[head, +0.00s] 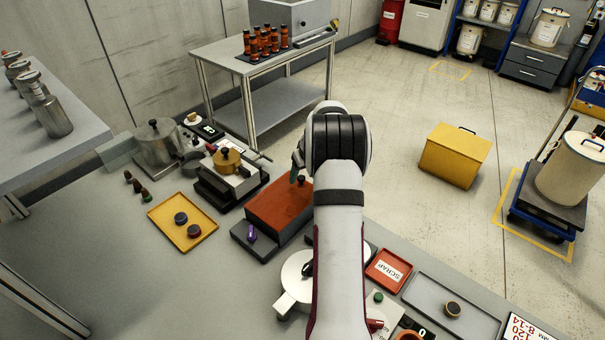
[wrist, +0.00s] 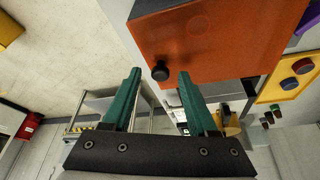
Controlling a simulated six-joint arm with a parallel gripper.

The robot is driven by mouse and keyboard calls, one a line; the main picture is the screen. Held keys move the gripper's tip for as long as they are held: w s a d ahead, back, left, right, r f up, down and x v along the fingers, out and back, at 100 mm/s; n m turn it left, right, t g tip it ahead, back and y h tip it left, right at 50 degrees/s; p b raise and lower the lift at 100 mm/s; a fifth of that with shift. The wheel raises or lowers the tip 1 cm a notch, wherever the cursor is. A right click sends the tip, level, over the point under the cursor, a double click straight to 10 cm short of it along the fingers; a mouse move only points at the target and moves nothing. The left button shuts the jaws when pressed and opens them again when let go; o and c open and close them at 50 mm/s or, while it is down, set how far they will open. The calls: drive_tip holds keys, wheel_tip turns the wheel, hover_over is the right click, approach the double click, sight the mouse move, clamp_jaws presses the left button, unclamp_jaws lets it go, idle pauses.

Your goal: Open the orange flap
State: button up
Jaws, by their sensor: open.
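The orange flap (head: 278,204) lies flat, shut, over a dark grey box (head: 248,240) on the bench, left of my arm in the head view. In the wrist view the flap (wrist: 225,40) fills the upper middle, with a black knob (wrist: 160,71) near its edge. My gripper (wrist: 160,76) is open, its teal fingers appearing on either side of the knob. I cannot tell whether they touch it. In the head view my gripper (head: 298,172) is partly hidden behind my wrist, near the flap's far edge.
A purple piece (head: 252,233) sits at the box's front. A yellow tray (head: 165,212) with two round caps lies to the left. A device with a brass pot (head: 227,160) stands behind left. A red SCRAP tray (head: 388,284) and a grey tray (head: 475,325) lie to the right.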

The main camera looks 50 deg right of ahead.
clamp_jaws()
idle(0.3)
idle(1.2)
